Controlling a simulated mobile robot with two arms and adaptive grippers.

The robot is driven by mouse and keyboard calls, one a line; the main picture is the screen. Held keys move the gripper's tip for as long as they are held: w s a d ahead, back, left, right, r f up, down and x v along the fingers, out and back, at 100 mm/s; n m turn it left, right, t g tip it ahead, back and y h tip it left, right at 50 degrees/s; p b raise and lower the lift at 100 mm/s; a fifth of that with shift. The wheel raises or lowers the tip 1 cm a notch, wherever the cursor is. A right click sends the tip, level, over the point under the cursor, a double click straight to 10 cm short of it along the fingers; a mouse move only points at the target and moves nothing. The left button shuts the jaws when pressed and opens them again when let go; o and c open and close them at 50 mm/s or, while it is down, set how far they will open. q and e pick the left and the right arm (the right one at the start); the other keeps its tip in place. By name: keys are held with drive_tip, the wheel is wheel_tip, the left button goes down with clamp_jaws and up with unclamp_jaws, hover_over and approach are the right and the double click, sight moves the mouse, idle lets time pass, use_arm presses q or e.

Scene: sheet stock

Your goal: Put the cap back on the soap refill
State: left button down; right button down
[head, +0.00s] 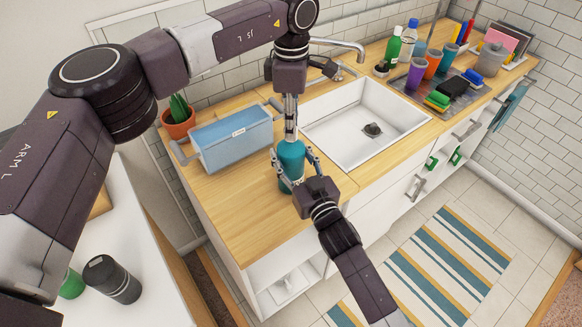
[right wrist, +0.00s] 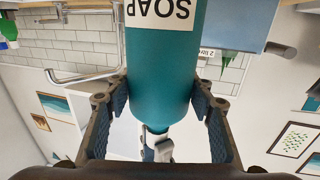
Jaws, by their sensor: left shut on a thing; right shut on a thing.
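The teal soap refill bottle (head: 290,161) stands upright on the wooden counter, left of the sink. It also shows upside down in the right wrist view (right wrist: 165,70), with a white SOAP label. My right gripper (head: 297,168) is shut on the bottle's body from the front, one finger on each side (right wrist: 163,85). My left gripper (head: 291,136) comes down from above, its fingertips at the bottle's top. Those fingertips (right wrist: 160,148) are at the bottle's neck in the right wrist view. It is shut on the cap, mostly hidden between the fingers; I cannot tell whether the cap is seated.
A light blue bin (head: 235,143) stands left of the bottle, near a potted plant (head: 178,120). The sink (head: 365,130) with its tap is to the right. Bottles, cups (head: 415,73) and sponges stand on the far counter. The counter's front left is clear.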

use_arm(q)
drive_tip(key=m, duration=0.7)
drive_tip(key=shift+m, duration=0.3)
drive_tip(key=c, duration=1.7)
unclamp_jaws()
drive_tip(key=shift+r, duration=0.1)
drive_tip(key=shift+r, duration=2.15)
drive_tip(key=shift+c, duration=0.3)
